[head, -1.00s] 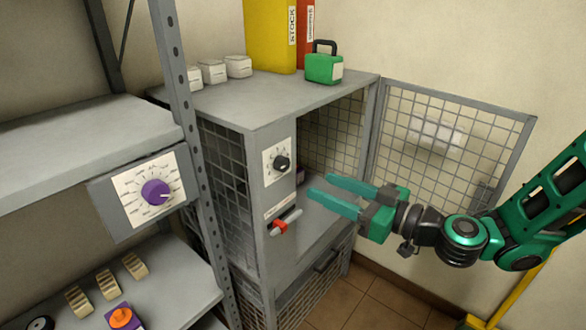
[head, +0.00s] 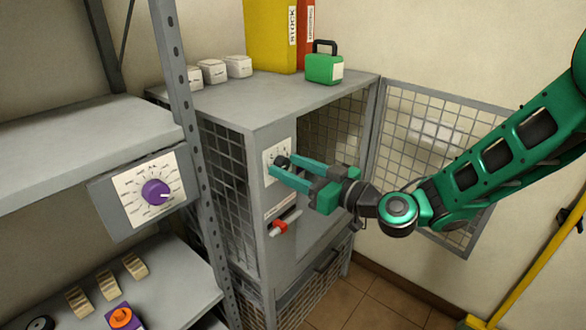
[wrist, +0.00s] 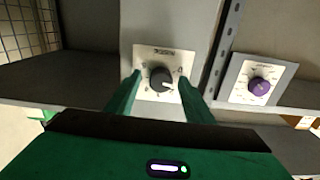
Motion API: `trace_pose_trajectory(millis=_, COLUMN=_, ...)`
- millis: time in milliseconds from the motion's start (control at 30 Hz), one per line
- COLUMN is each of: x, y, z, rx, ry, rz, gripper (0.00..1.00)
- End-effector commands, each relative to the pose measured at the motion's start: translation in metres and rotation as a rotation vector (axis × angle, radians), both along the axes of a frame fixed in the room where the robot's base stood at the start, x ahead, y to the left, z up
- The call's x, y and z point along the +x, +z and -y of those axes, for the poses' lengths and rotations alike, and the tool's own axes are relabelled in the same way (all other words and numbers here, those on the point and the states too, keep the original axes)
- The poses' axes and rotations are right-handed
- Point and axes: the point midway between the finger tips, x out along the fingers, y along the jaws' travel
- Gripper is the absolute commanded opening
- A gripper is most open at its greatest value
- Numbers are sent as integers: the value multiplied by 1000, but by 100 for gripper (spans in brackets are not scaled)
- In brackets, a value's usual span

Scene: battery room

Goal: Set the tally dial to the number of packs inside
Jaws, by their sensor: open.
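A black dial knob (head: 282,161) sits on a white plate on the grey front post of the mesh cabinet (head: 280,240). In the wrist view the same knob (wrist: 161,80) lies between the tips of my gripper (wrist: 159,78), one finger on each side. The fingers are open; I cannot tell whether they touch the knob. In the head view my gripper (head: 280,166) partly covers the dial plate. The cabinet's mesh door (head: 450,120) stands open to the right. My gripper hides much of the cabinet's inside, and no packs show clearly there.
A purple dial (head: 156,192) is on the shelf rack at left. A red-tipped latch handle (head: 280,228) sticks out below the black dial. A green case (head: 324,68), binders and white blocks stand on the cabinet top. Beige blocks (head: 108,284) lie on the lower shelf.

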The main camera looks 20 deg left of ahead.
Motion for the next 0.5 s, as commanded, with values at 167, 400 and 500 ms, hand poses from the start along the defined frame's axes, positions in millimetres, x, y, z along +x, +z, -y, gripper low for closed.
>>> trace_pose_trajectory(millis=167, x=1, y=0, z=-1, rx=0, ry=-1, rz=-1, gripper=48)
trace_pose_trajectory(millis=400, x=1, y=0, z=-1, rx=-1, ry=0, rz=-1, gripper=17)
trace_pose_trajectory(millis=500, x=1, y=0, z=-1, rx=-1, ry=-1, rz=0, gripper=6)
